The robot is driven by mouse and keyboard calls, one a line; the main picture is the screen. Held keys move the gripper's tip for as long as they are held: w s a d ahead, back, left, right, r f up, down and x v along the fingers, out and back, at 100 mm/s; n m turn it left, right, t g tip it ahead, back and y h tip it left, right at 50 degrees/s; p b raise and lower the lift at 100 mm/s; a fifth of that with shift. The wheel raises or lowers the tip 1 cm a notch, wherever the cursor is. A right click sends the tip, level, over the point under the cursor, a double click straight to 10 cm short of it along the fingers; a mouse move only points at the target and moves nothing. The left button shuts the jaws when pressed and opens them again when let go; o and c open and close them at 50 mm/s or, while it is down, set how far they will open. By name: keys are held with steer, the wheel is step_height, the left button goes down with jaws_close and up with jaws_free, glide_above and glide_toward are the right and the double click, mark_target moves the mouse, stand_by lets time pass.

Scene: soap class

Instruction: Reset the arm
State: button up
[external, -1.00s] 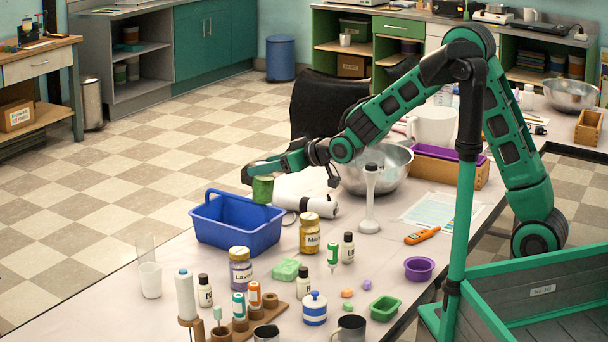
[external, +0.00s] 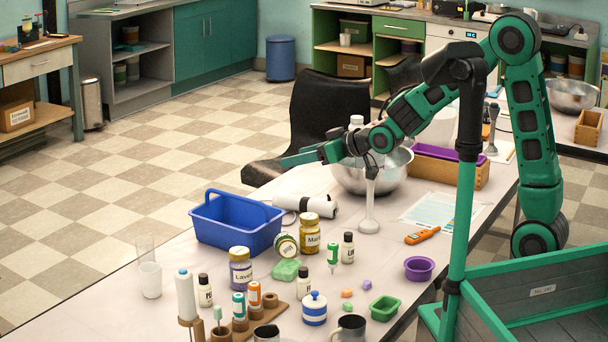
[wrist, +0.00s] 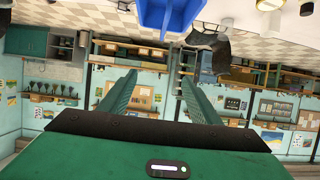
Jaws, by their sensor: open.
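My gripper (external: 290,160) is raised above the far part of the long table, left of the large metal bowl (external: 350,182). Its fingers point left in the external view. In the wrist view my gripper (wrist: 158,76) shows two green fingers spread apart with nothing between them. A jar with a pale round lid (external: 286,245) lies tilted on the table between the other jars, clear of my gripper.
A blue caddy (external: 232,222) stands below and in front of my gripper; it also shows in the wrist view (wrist: 165,14). A black chair (external: 325,120) stands behind. Jars and bottles crowd the front.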

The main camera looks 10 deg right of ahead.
steer(key=w+d+f+m+h, duration=0.1)
steer(key=w+d+m+h, duration=0.15)
steer(key=d, duration=0.75)
steer(key=w+d+f+m+h, duration=0.1)
steer(key=w+d+h, duration=0.15)
steer(key=d, duration=0.65)
steer(key=s+d+f+m+g+h, duration=0.1)
steer(key=s+d+m+h, duration=0.15)
steer(key=d, duration=0.75)
steer(key=s+d+f+m+g+h, duration=0.1)
steer(key=s+d+h, duration=0.15)
steer(key=d, duration=0.85)
steer(key=s+d+f+m+g, duration=0.2)
steer(key=s+d+m+g, duration=0.2)
steer(key=s+d, duration=0.75)
steer(key=s+d+m+g, duration=0.1)
steer(key=s+d+m, duration=0.1)
steer(key=s, duration=0.6)
steer(key=s+d+m+g, duration=0.2)
steer(key=s+d, duration=0.1)
steer(key=s, duration=0.5)
steer(key=shift+s+d+f+g+y, duration=0.2)
steer(key=shift+s+d+g+y, duration=0.1)
steer(key=shift+s+d, duration=0.1)
steer(key=shift+w, duration=0.2)
